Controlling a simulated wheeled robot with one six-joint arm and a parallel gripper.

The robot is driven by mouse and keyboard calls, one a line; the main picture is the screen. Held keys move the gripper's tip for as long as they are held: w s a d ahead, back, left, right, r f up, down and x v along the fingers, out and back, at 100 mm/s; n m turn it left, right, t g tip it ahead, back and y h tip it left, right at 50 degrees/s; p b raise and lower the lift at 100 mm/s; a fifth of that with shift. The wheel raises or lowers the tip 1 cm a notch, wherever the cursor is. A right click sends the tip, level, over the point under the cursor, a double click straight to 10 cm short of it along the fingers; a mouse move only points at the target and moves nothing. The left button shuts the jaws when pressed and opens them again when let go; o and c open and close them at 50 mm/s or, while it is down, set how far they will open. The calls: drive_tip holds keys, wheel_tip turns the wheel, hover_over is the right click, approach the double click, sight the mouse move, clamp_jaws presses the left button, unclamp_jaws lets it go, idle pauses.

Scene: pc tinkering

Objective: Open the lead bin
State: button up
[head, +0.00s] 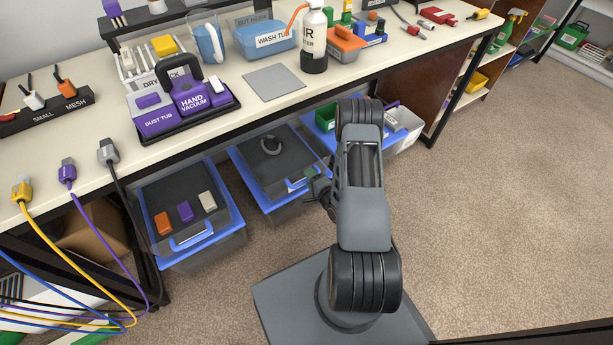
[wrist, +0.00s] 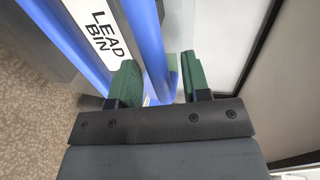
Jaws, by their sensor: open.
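The lead bin shows in the wrist view by its white "LEAD BIN" label (wrist: 101,32) and blue edges (wrist: 149,45). In the head view my gripper (head: 313,184) is at the front right of the middle under-bench bin (head: 246,160), which has a blue rim and a grey lid, shut; its label is not readable there. In the wrist view my gripper (wrist: 160,82) is open, with green fingertips on either side of a blue edge beside the label. I cannot tell whether they touch it. My arm hides part of the bin's right side.
Another bin (head: 400,128) with loose items is right, partly behind my arm. The bench (head: 215,125) overhangs the bins. Cables (head: 110,260) hang at left. Carpet at right is clear.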

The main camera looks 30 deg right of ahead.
drive_tip(key=shift+w+a, duration=0.15)
drive_tip(key=shift+w, duration=0.05)
drive_tip(key=shift+c, duration=0.5)
clamp_jaws()
